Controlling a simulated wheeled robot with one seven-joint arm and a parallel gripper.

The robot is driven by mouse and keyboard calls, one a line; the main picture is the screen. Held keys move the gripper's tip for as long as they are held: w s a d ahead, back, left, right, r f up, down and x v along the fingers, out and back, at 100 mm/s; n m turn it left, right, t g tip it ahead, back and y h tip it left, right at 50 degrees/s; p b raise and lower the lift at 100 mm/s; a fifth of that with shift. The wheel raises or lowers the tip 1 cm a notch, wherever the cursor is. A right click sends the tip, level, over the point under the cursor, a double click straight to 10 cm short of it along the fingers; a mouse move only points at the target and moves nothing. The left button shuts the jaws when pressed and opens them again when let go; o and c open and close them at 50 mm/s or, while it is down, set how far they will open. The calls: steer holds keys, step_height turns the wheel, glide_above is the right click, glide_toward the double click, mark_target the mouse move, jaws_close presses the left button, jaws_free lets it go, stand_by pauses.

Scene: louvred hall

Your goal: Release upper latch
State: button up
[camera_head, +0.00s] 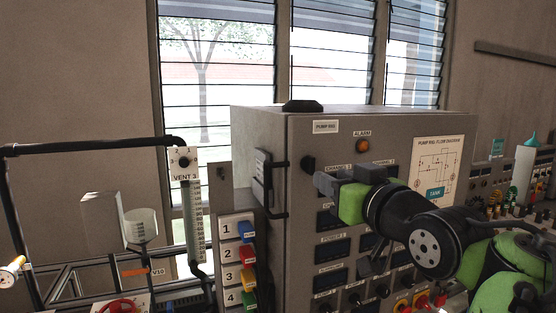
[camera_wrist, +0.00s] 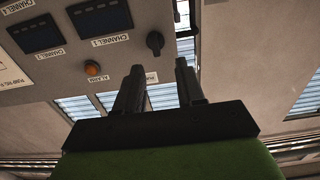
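The pump rig cabinet (camera_head: 300,150) is a grey box with a front panel. A latch (camera_head: 263,172), a grey plate with a black bar handle (camera_head: 280,192), sits at its left front edge, the upper one I can make out. In the wrist view, dark and pale hardware (camera_wrist: 183,17) at the cabinet edge looks like this latch. My gripper (camera_head: 322,172) is right of the latch, in front of the panel, and apart from it. The wrist view shows its two fingers (camera_wrist: 158,78) parted with nothing between them. A lower latch is not clearly visible.
A black knob (camera_wrist: 155,42) and an orange alarm lamp (camera_head: 362,146) are on the panel close to my gripper. A numbered block (camera_head: 236,265) with coloured levers stands left of the cabinet. Pipework (camera_head: 90,146) and a vent gauge (camera_head: 185,160) are farther left.

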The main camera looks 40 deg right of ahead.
mark_target(313, 167)
steer(key=x, duration=0.2)
steer(key=p+x, duration=0.1)
steer(key=x, duration=0.2)
steer(key=d+p+x, duration=0.1)
steer(key=x, duration=0.1)
steer(key=shift+w, duration=0.25)
steer(key=shift+w+d+p, duration=0.2)
steer(key=shift+w+p, duration=0.1)
steer(key=shift+p, duration=0.05)
steer(key=shift+w+f, duration=0.1)
steer(key=shift+w, duration=0.35)
jaws_close()
stand_by(0.6)
